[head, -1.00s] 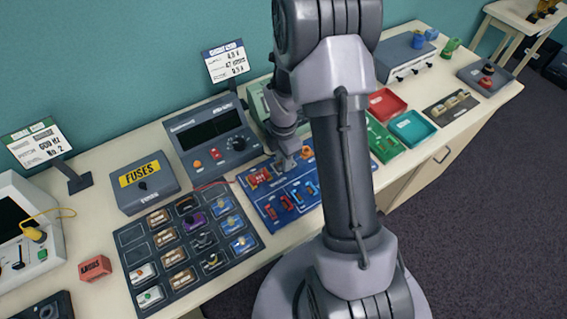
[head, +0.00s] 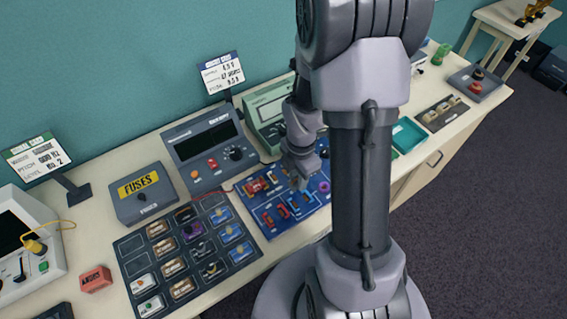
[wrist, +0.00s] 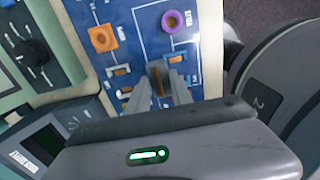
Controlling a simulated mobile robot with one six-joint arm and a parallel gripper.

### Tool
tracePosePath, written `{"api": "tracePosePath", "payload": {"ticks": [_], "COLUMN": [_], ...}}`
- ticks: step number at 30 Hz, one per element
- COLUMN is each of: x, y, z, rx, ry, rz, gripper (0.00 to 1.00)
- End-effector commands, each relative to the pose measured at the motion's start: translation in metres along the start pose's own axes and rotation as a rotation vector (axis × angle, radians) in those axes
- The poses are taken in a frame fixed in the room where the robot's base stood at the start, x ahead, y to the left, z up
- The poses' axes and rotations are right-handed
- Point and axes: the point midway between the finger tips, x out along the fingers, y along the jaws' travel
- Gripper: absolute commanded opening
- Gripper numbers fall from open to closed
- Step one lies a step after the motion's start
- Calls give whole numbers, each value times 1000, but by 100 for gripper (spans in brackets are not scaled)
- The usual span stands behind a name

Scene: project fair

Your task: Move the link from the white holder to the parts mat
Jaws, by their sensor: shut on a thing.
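My gripper (head: 298,182) is low over the right part of the blue circuit board (wrist: 135,20). In the wrist view its fingers (wrist: 160,86) are shut on a narrow brown-orange link (wrist: 156,70), standing upright between them. I cannot tell whether the link is clear of its holder. The white holder cannot be singled out; the fingers cover that spot. A dark gridded mat (head: 127,244), which looks like the parts mat, lies left of the board, with several small parts in its cells and some cells empty.
A grey meter (head: 183,148), a green instrument (head: 268,106) and a fuses box (head: 140,207) stand behind. A red block (head: 95,279) lies left of the mat. A teal tray (head: 408,134) is right of my arm. A red lead lies between meter and board.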

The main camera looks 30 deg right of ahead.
Motion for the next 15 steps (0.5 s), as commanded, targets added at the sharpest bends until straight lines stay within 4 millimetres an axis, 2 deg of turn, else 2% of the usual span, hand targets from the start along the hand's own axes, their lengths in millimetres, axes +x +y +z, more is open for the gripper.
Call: {"api": "tracePosePath", "payload": {"ticks": [3,6,10,15], "x": [-5,-7,-8,-18], "y": [-36,-59,-76,-80], "z": [4,7,10,10], "rx": [5,4,3,0], "ry": [1,0,0,-1], "rz": [-1,0,0,1], "gripper": [0,0,0,0]}}
